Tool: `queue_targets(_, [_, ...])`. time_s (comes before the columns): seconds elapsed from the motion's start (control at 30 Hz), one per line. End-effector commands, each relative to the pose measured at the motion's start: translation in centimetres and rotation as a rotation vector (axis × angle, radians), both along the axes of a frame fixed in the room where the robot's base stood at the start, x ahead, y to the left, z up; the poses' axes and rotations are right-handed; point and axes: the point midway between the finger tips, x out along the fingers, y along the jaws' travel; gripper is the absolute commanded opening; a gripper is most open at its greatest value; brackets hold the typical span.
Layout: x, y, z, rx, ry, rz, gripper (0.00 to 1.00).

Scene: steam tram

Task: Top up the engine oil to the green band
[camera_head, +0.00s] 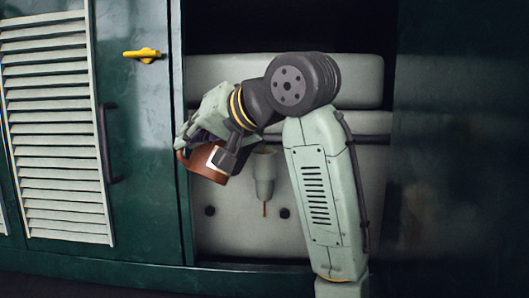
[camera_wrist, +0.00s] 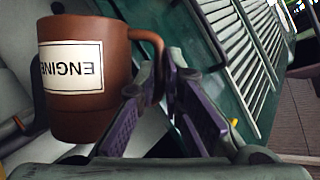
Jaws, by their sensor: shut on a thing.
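A brown mug (camera_wrist: 110,115) with a white label reading "ENGINE" fills the left of the wrist view, the lettering upside down. My gripper (camera_wrist: 160,88) is shut on the mug's handle. In the head view the mug (camera_head: 206,163) hangs tilted at the left of the open bay, partly hidden by my gripper (camera_head: 194,140). A pale grey cup-shaped fitting (camera_head: 264,172) with a thin copper stem stands in the bay, right of the mug and apart from it. The mug's contents, the fitting's inside and any green band cannot be made out.
The bay has a pale back panel (camera_head: 235,235) with dark round knobs. Left of it are a green door (camera_head: 145,210) with a yellow latch (camera_head: 143,54), a dark handle (camera_head: 107,145) and white louvres (camera_head: 60,130). Dark green panelling (camera_head: 460,150) bounds the right.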

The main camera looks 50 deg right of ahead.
Motion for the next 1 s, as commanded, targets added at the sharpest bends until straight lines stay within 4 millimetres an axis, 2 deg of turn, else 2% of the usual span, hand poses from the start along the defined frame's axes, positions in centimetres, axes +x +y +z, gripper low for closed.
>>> queue_targets(1.0, [0.0,-0.2,1.0,0.049,-0.006,0.0,0.0])
